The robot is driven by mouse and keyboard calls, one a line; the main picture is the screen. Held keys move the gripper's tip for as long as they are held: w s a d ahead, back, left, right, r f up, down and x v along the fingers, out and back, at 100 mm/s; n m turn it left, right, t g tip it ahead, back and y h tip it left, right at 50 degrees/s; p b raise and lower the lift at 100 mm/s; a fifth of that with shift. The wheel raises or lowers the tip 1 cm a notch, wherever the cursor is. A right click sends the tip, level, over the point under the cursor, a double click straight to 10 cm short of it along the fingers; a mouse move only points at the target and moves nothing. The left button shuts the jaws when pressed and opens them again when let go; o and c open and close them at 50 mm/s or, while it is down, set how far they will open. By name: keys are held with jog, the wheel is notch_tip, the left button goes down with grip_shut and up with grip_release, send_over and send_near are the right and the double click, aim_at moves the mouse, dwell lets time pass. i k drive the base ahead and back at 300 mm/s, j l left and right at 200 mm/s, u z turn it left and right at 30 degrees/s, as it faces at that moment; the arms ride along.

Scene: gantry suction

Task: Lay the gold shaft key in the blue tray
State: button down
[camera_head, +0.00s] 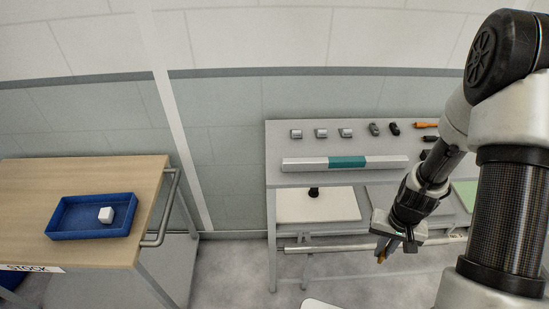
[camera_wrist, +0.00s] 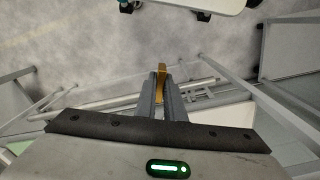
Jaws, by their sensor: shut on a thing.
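The blue tray (camera_head: 66,235) lies on the wooden cart top at the left in the head view. A white block sits inside it, toward the right. My gripper (camera_head: 386,257) hangs in front of the grey workbench, at the right and well apart from the tray. It is shut on the gold shaft key (camera_wrist: 162,72), which sticks out beyond the fingertips in the wrist view. The two fingers (camera_wrist: 160,95) cover part of the key.
The wooden cart (camera_head: 120,172) has a metal handle rail (camera_head: 167,205) on its right side. The grey workbench (camera_head: 300,180) carries several small metal parts, a grey and teal bar (camera_head: 345,163) and an orange-handled tool (camera_head: 425,125). Floor shows between cart and bench.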

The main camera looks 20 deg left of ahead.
aim_at(84, 220)
jog(key=k+j+u, duration=0.15)
jog(key=j, duration=0.55)
jog(key=k+j+u, duration=0.15)
jog(key=j, duration=0.6)
jog(key=k+j+u, duration=0.1)
jog(key=k+j, duration=0.15)
jog(key=j, duration=0.5)
jog(key=k+j+u, duration=0.15)
jog(key=j, duration=0.6)
jog(key=k+j+u, duration=0.15)
jog(key=j, duration=0.65)
jog(key=i+j, duration=0.1)
jog(key=i, duration=0.4)
